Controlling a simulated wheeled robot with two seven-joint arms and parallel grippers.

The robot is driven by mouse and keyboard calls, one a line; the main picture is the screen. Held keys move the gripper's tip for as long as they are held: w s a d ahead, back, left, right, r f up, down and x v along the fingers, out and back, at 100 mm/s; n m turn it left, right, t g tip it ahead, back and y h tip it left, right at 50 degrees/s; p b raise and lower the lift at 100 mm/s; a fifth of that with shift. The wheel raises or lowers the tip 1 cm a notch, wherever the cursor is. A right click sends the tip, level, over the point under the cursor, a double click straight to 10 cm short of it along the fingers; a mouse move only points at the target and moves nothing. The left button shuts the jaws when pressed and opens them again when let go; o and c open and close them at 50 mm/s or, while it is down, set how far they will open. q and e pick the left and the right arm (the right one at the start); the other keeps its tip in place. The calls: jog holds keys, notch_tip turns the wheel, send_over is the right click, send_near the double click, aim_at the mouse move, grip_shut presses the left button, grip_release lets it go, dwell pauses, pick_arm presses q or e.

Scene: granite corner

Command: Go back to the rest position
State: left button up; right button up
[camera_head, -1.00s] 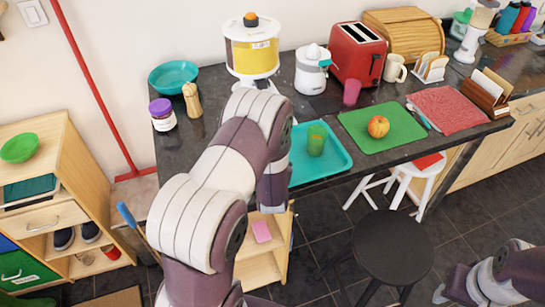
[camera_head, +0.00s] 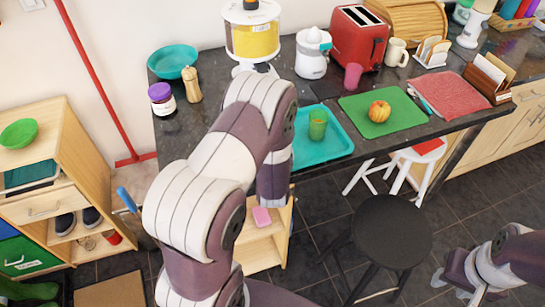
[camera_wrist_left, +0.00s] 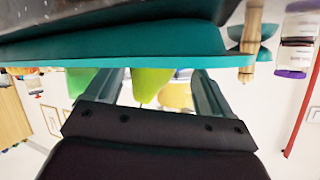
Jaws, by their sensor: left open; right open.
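My left arm rises through the middle of the head view, bent at the elbow, its wrist hanging beside the teal tray (camera_head: 338,147). Its gripper is hidden there. In the left wrist view, which is upside down, the left gripper (camera_wrist_left: 150,78) is open at the tray's edge. My right gripper (camera_head: 456,289) is low at the right, open and empty, beyond the stool.
A black stool (camera_head: 391,232) and a white stool (camera_head: 420,160) stand before the dark counter. An apple (camera_head: 379,111) sits on a green board (camera_head: 403,113). A wooden shelf unit (camera_head: 78,165) is at the left. Dark floor lies open between the black stool and right arm.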

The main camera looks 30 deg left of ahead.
pick_arm(q)
jog(key=v, duration=0.9)
